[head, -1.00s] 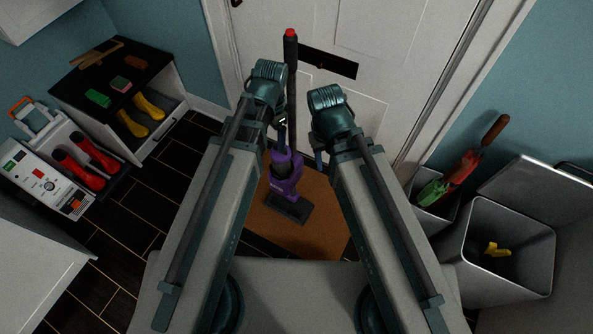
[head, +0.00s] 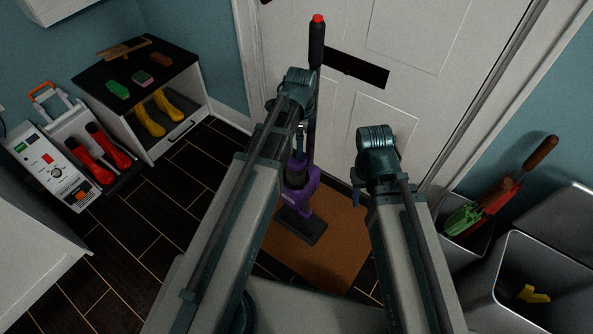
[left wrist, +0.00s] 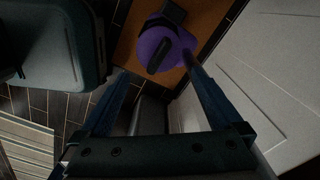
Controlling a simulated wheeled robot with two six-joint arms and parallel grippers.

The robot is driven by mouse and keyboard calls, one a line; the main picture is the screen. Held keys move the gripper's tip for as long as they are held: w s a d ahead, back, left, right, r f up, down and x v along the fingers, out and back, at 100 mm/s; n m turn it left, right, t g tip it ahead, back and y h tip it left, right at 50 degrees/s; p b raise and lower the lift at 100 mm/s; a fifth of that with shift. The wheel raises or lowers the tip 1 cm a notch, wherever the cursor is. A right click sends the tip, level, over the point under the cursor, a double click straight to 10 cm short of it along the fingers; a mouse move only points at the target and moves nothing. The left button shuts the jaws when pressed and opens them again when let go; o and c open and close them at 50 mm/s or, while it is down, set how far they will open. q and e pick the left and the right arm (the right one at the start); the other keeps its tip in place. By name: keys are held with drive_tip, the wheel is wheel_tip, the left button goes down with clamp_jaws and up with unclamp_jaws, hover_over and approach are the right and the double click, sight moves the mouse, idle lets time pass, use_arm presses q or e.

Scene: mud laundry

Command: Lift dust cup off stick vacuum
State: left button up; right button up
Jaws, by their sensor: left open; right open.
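The stick vacuum stands upright, with its dark floor head (head: 303,229) on a brown mat (head: 340,245) and its red-tipped handle (head: 317,45) against the door. Its purple body, where the dust cup is, (head: 309,178) is partly hidden behind my left arm. In the left wrist view the purple part (left wrist: 176,50) lies just beyond and between the open fingers of my left gripper (left wrist: 156,68), nearer the right finger. I cannot tell whether they touch. My right gripper (head: 358,195) is open and empty above the mat, right of the vacuum.
The white door (head: 415,45) is close behind the vacuum. A bin (head: 500,290) with a yellow item and a smaller bin (head: 465,250) holding tools stand at right. Dark tiled floor lies between.

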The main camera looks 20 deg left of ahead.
sight(297, 164)
use_arm(q)
wheel_tip(297, 164, down, 7)
drive_tip(key=b, duration=0.6)
drive_tip(key=shift+r, duration=0.1)
drive_tip(key=shift+a, duration=0.1)
drive_tip(key=f+b, duration=0.5)
drive_tip(key=shift+s+a+f, duration=0.1)
drive_tip(key=shift+a+f, duration=0.05)
drive_tip(key=shift+a, duration=0.15)
